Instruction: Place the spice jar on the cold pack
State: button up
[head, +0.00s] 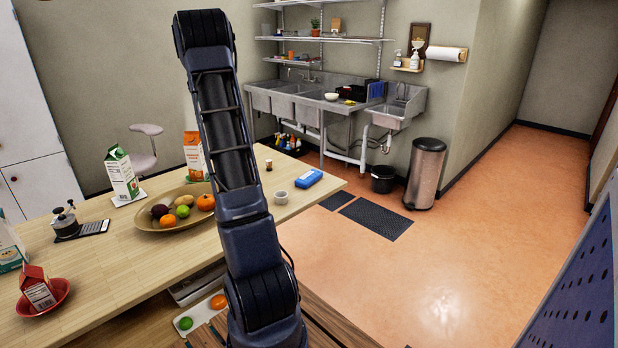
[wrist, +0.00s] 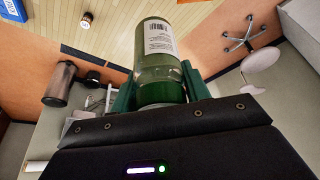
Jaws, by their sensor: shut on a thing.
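The spice jar (wrist: 157,58) is a clear jar with green contents and a white barcode label. It is between the green fingers of my gripper (wrist: 159,88), which is shut on it. The jar is held up in the air, with the table behind it in the wrist view. The cold pack (head: 308,178) is a blue slab lying flat near the table's right end in the head view. Its corner also shows at the top left of the wrist view (wrist: 12,10), apart from the jar. In the head view my arm hides the gripper and jar.
A small white cup (head: 281,197) stands close to the cold pack's left. A small dark-capped container (head: 268,165) stands behind it. A fruit bowl (head: 150,221) and cartons (head: 121,175) are farther left. The cold pack's top looks clear.

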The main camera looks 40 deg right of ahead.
jog(key=s+d+m, duration=0.2)
jog(key=s+d, duration=1.3)
jog(key=d, duration=0.3)
jog(key=m+g+h, duration=0.1)
jog(key=m, duration=0.2)
send_over(310, 175)
jog(key=shift+w+d+f, duration=0.1)
jog(key=shift+f, duration=6.4)
jog(key=shift+w+f, duration=0.1)
jog(key=shift+f, duration=6.4)
jog(key=shift+f, duration=0.15)
jog(key=o, duration=1.1)
